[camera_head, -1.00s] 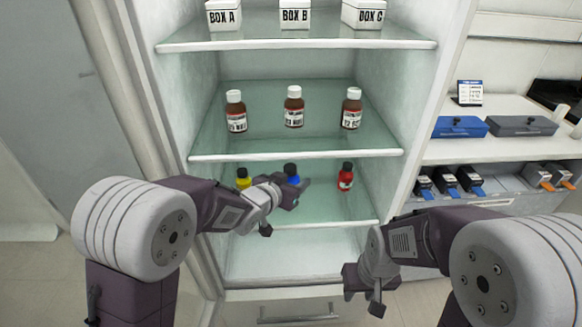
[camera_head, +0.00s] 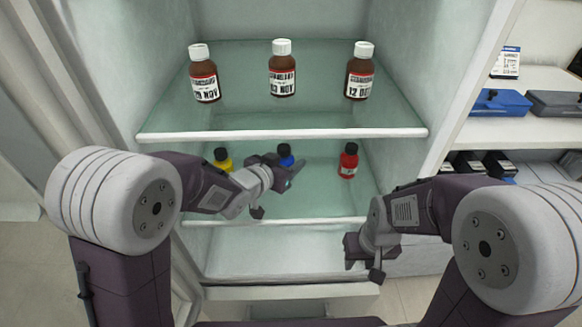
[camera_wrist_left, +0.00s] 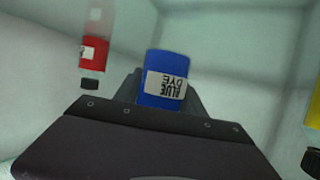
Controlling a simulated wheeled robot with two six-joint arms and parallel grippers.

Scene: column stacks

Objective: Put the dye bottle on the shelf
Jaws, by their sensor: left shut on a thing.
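The blue dye bottle (camera_head: 286,156) is at the lower glass shelf (camera_head: 330,205) of the cabinet, between a yellow bottle (camera_head: 223,160) and a red bottle (camera_head: 348,161). My left gripper (camera_head: 290,172) reaches in at it, and its body hides the bottle's lower part. In the left wrist view the blue bottle (camera_wrist_left: 166,78) sits between the fingers, its label reading "BLUE DYE", and the gripper is shut on it. I cannot tell whether its base touches the shelf. My right gripper (camera_head: 362,262) hangs in front of the cabinet's lower right; its fingertips are not clear.
Several brown bottles (camera_head: 283,70) stand on the glass shelf above (camera_head: 280,134), whose front edge is over my left arm. The cabinet walls bound both sides. A side counter at right holds a blue case (camera_head: 500,102) and a grey case (camera_head: 558,103).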

